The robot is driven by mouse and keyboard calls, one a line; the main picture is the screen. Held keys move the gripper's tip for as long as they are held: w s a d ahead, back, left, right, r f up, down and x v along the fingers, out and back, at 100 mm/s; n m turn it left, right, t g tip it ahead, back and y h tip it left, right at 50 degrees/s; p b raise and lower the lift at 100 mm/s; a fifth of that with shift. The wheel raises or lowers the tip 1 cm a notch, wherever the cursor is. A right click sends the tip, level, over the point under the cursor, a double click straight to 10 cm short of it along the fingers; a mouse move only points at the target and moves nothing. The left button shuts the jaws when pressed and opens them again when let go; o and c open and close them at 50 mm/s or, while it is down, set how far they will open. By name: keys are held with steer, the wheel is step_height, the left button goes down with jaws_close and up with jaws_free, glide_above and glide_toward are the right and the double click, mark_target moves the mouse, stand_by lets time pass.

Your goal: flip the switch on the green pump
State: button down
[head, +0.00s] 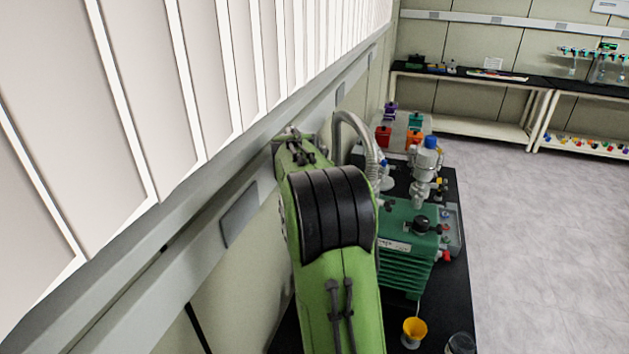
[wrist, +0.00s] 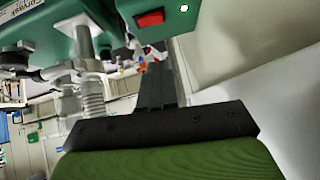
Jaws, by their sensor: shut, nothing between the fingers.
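The green pump (head: 402,268) stands on the black bench to the right of my arm in the head view. In the wrist view the pump's green body (wrist: 205,14) fills the top, with a red rocker switch (wrist: 150,18) in a dark frame on it. My gripper (wrist: 157,70) shows in the wrist view as dark fingers closed together with nothing held. Its tips appear just below the switch in the picture, apart from it there. I cannot tell the depth gap or the switch's position. In the head view my arm hides the gripper and the switch.
A wall with a grey rail (head: 240,215) runs close along the left of my arm. Glassware with a blue cap (head: 431,142) stands behind the pump, and a ribbed hose (head: 360,135) curves near it. A yellow cup (head: 414,328) sits in front. Open floor (head: 540,240) lies right.

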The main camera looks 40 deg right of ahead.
steer(key=p+x, duration=0.1)
steer(key=x, duration=0.5)
steer(key=shift+w+d, duration=0.1)
steer(key=f, duration=0.3)
steer(key=shift+w+d+f+p, duration=0.1)
steer(key=shift+w+f+p, duration=0.2)
steer(key=shift+f, duration=0.5)
